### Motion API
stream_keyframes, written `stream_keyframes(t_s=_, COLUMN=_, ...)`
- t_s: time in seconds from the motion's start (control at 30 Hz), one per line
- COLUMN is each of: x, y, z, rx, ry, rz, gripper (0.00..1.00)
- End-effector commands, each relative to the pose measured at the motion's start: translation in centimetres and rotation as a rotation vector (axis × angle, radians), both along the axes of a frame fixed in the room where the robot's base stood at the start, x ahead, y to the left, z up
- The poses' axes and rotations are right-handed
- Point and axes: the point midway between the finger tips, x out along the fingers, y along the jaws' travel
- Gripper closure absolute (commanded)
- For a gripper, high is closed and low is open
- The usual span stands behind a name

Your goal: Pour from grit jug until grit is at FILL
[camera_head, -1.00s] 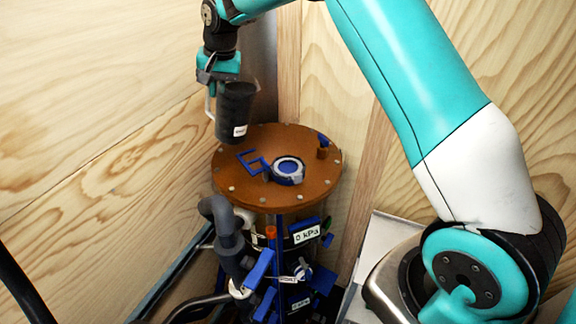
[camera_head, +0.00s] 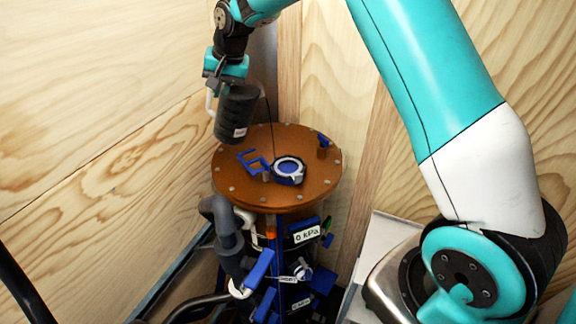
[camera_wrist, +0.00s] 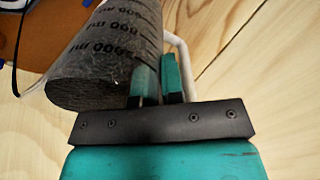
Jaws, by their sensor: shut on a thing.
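The grit jug (camera_head: 237,112) is a dark, nearly black cylinder with a small white label and a white handle. My gripper (camera_head: 212,85) is shut on the handle and holds the jug above the left rim of the filter vessel's round brown lid (camera_head: 308,192). The jug is tilted. In the wrist view, the jug (camera_wrist: 105,60) shows millilitre marks, and the white handle (camera_wrist: 186,62) passes at the gripper's fingers (camera_wrist: 158,78). A blue and white round cap or port (camera_head: 288,170) sits on the lid. I cannot make out a FILL mark or any grit level.
Blue bracket-like part (camera_head: 252,160) and a small knob (camera_head: 324,141) stand on the lid. Grey pipe (camera_head: 225,225), blue valve handles (camera_head: 260,268) and a "0 kPa" label (camera_head: 306,234) are below it. Wooden walls stand close behind and left.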

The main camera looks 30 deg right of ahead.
Motion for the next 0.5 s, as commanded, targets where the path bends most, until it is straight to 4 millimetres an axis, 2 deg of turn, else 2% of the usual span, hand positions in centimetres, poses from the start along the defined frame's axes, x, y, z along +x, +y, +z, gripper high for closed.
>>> stream_keyframes(t_s=0.5, x=-0.84, y=-0.54, z=-0.8, rx=0.049, ry=-0.078, rz=0.001, gripper=1.0)
